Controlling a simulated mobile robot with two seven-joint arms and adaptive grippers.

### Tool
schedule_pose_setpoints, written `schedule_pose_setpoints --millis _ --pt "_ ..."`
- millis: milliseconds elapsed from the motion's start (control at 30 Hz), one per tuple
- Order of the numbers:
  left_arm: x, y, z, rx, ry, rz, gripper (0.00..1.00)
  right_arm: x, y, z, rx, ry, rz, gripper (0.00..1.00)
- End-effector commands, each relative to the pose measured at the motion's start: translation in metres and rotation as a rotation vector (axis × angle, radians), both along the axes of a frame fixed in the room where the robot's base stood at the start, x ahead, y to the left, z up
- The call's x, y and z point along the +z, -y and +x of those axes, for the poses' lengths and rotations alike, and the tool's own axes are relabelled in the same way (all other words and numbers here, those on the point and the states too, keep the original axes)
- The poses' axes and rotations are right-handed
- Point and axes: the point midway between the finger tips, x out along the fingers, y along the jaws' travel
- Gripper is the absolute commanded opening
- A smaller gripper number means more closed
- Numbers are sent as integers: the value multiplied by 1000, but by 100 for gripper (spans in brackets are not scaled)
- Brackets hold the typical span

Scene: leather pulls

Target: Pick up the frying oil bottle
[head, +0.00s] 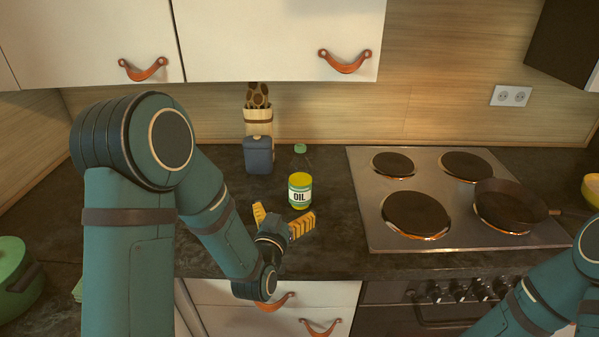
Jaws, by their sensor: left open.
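The frying oil bottle (300,180) stands upright on the dark counter, left of the stove. It has a green cap, yellow oil and a white and green label reading "OIL". My left gripper (286,214) is open, with its yellow ribbed fingers spread just in front of the bottle, toward the counter's front edge. The fingers do not appear closed around the bottle. The bottle's lowest edge lies close behind the fingers in the picture. My right arm shows at the lower right, but its gripper is out of view.
A dark blue container (258,156) and a utensil holder (258,120) stand behind and left of the bottle. The stove (360,190) with a frying pan (508,207) is to the right. Wall cabinets (280,35) hang above. A green pot (18,280) is at far left.

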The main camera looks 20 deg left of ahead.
Motion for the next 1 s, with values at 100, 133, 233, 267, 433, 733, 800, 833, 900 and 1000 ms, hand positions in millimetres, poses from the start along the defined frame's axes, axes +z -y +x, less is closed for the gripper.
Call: schedule_pose_setpoints --millis 100,133,233,267,433,733,800,833,900,1000 --pt "0 0 4 0 -1 0 100 0 0 0 0 -1 0 47" --pt "-1 0 7 0 -1 0 100 0 0 0 0 -1 0 47" --pt "0 0 23 0 1 1 100 1 0 -1 0 -1 0 47" --pt "0 0 29 0 0 1 100 1 0 -1 -1 -1 0 47" --pt "0 -1 60 0 0 0 100 1 0 -1 -1 -1 0 47" --pt "-1 -2 85 -1 -2 -1 100 1 0 -1 0 -1 0 47" --pt "-1 -2 92 -1 -2 0 100 1 0 -1 0 -1 0 47" --pt "-1 -2 96 -1 -2 0 100 1 0 -1 0 -1 0 47" --pt "-1 -2 107 0 0 0 100 1 0 -1 0 -1 0 47" --pt "-1 -2 122 -1 -1 0 100 1 0 0 0 -1 0 47"
